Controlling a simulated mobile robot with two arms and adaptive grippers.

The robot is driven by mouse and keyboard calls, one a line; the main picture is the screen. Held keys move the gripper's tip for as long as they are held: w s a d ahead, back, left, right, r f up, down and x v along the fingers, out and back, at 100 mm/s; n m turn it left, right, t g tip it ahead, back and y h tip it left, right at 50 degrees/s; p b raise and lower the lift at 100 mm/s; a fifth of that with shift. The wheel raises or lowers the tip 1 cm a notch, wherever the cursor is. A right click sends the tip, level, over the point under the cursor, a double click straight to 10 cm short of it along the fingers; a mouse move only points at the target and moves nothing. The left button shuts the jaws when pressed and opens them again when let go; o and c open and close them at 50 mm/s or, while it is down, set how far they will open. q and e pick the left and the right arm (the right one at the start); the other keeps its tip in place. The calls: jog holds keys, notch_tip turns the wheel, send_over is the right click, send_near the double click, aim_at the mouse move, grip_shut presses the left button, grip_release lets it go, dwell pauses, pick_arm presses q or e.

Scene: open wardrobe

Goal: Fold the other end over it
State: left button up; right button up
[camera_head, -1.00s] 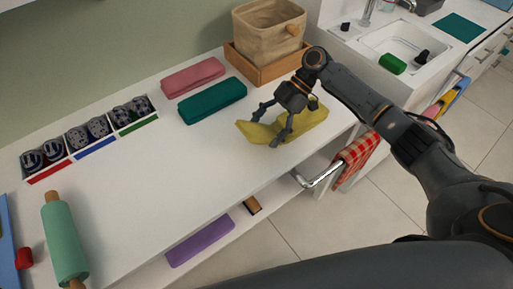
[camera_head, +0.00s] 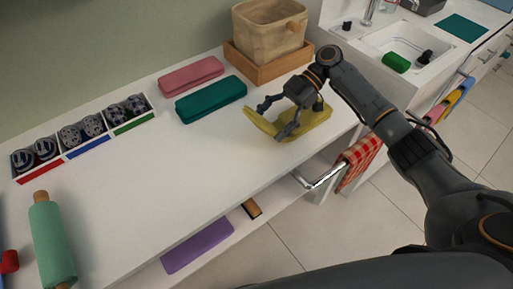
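A yellow cloth (camera_head: 312,122) lies on the white counter near its right front edge, close to the wooden tray. Its left end (camera_head: 258,123) rises in a slanted flap, and a crease runs beside it. My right gripper (camera_head: 274,120) reaches down over this left end from the right. Its two fingers stand apart, one at the far side and one at the near side of the cloth. The gripper body hides part of the middle of the cloth. I cannot tell whether the fingertips touch the cloth. My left gripper is out of view.
Folded pink (camera_head: 191,75) and teal (camera_head: 210,99) cloths lie behind, left of the wooden box (camera_head: 269,32) in its tray. A green rolling pin (camera_head: 52,245) and sorted rolled socks (camera_head: 83,133) are at left. The counter's middle is clear. A purple cloth (camera_head: 197,245) lies on the lower shelf.

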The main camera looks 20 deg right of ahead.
jog(key=shift+w+d+f+b, duration=0.1)
jog(key=shift+d+f+b, duration=0.05)
jog(key=shift+b, duration=0.15)
jog(key=shift+y, duration=0.3)
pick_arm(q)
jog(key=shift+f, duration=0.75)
pick_arm(e)
jog(key=shift+d+r, duration=0.1)
jog(key=shift+r, duration=0.2)
